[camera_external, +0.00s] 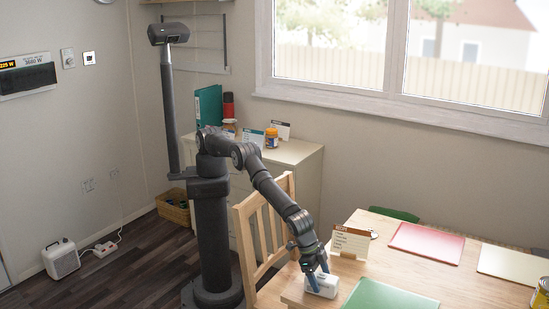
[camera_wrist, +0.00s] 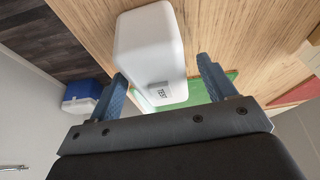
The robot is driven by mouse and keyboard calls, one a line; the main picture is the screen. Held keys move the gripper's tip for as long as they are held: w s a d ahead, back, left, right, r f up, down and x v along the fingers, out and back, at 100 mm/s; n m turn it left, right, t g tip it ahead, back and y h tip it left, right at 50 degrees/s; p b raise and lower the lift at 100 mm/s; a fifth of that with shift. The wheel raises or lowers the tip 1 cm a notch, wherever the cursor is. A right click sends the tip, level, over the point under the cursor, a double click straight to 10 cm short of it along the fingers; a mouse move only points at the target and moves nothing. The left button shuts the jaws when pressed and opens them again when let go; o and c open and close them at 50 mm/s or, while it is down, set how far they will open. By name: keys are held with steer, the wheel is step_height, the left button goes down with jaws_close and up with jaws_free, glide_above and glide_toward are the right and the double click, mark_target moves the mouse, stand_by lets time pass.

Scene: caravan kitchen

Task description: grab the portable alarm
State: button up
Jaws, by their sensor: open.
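The portable alarm looks to be the white rounded box (camera_external: 321,286) with a small grey label near the front left corner of the wooden table (camera_external: 297,293). In the wrist view the white box (camera_wrist: 150,50) shows a label reading "TEST". My gripper (camera_external: 318,284) is over the box in the external view, with its blue fingers pointing down. In the wrist view my gripper (camera_wrist: 162,78) is open, one finger on each side of the near end of the box. I cannot tell whether either finger touches it.
A green mat (camera_external: 390,296) lies just right of the box. A recipe card on a stand (camera_external: 350,242) stands behind it. Red (camera_external: 427,243) and cream (camera_external: 513,265) mats lie further right. A wooden chair (camera_external: 263,228) stands left of the table. A blue and white box (camera_wrist: 84,95) shows below the table.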

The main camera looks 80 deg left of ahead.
steer(key=c, duration=1.2)
steer(key=shift+o, duration=0.2)
steer(key=shift+r, duration=0.1)
